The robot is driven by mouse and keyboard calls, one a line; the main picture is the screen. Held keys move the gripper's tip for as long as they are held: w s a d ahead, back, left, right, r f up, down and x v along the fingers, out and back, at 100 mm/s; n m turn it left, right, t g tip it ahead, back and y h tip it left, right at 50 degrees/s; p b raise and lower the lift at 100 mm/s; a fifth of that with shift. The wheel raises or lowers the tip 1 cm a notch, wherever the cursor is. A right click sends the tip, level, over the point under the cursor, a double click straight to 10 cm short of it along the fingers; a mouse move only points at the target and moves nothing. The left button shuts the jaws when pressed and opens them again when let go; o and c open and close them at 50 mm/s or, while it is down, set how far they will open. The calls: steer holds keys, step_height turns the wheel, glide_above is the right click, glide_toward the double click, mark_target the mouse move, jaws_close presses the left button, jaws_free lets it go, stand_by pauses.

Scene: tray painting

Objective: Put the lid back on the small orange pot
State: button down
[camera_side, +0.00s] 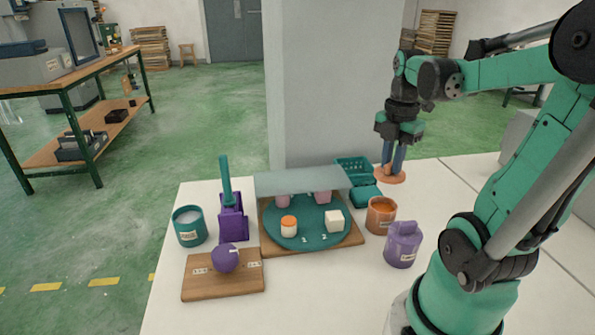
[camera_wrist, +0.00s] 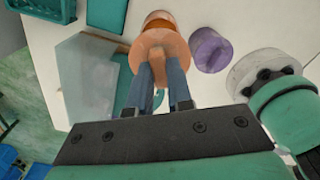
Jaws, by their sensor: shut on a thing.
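My gripper (camera_side: 393,158) is shut on a flat orange lid (camera_side: 391,175), gripping its knob between blue fingers. The lid hangs roughly level, above the table and beyond the small orange pot in the side view. The pot (camera_side: 381,217) stands upright and open, with orange paint inside and a pale label. In the wrist view, my fingers (camera_wrist: 160,72) point at the lid (camera_wrist: 150,44), which covers part of the pot (camera_wrist: 160,17) behind it. The lid is apart from the pot in the side view.
Left are a wooden tray (camera_side: 352,244), a purple holder (camera_side: 233,222), a teal pot (camera_side: 189,232) and a board (camera_side: 198,287) with a purple ball.

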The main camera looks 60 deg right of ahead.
steer(key=shift+f, duration=2.85)
steer(key=shift+f, duration=0.15)
steer(key=shift+c, duration=1.2)
jaws_free()
steer(key=shift+r, duration=3.5)
